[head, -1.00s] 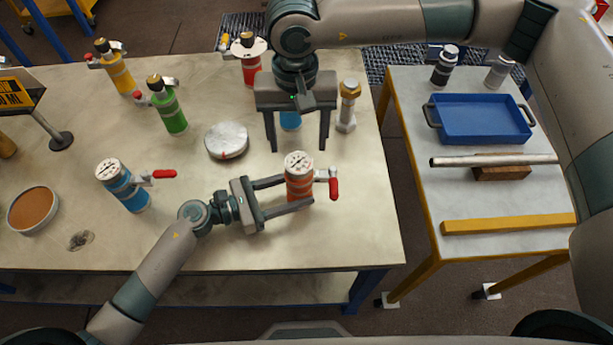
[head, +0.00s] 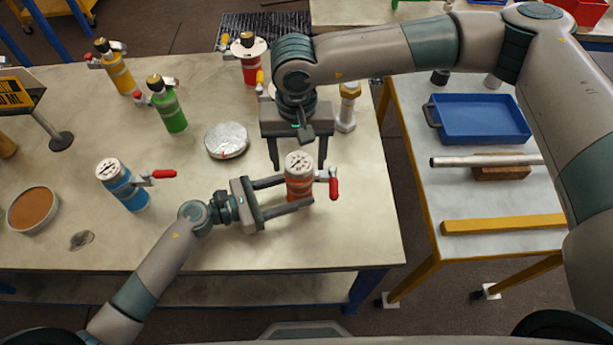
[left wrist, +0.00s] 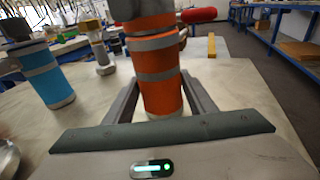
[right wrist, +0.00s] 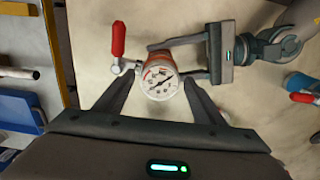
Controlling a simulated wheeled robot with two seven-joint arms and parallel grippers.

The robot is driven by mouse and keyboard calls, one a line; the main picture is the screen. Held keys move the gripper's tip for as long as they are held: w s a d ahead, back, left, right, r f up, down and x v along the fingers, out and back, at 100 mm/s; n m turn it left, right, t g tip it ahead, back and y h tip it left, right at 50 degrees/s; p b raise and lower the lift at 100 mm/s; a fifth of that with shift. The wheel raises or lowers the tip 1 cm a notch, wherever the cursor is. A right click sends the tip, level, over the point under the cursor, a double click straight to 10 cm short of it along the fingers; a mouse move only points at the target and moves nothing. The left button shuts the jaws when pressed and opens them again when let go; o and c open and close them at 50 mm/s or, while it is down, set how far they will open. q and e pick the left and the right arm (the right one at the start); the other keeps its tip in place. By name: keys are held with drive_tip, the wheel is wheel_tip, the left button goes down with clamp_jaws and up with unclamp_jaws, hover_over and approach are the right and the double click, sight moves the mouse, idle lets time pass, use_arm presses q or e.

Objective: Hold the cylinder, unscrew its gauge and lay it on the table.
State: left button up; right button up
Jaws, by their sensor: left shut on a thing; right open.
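The orange cylinder (head: 299,189) stands upright near the right end of the table, with a white-faced gauge (head: 299,162) on top and a red-handled valve (head: 333,183) at its side. My left gripper (head: 297,193) is shut around the cylinder's body from the left. The left wrist view shows the orange body (left wrist: 161,95) between its fingers; the gauge is out of that view. My right gripper (head: 298,164) is open and points down over the cylinder. In the right wrist view the gauge dial (right wrist: 160,82) lies between its spread fingertips, with no clear contact.
A blue cylinder (head: 128,190) with a gauge stands to the left. Green (head: 172,112), yellow (head: 119,75) and red (head: 250,70) vessels stand farther back. A round silver disc (head: 226,140) lies mid-table. The table front is mostly clear. A side table holds a blue tray (head: 482,120).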

drive_tip(key=shift+m, duration=0.3)
drive_tip(key=m, duration=0.3)
drive_tip(key=shift+m, duration=0.4)
drive_tip(key=m, duration=1.2)
drive_tip(key=shift+m, duration=0.4)
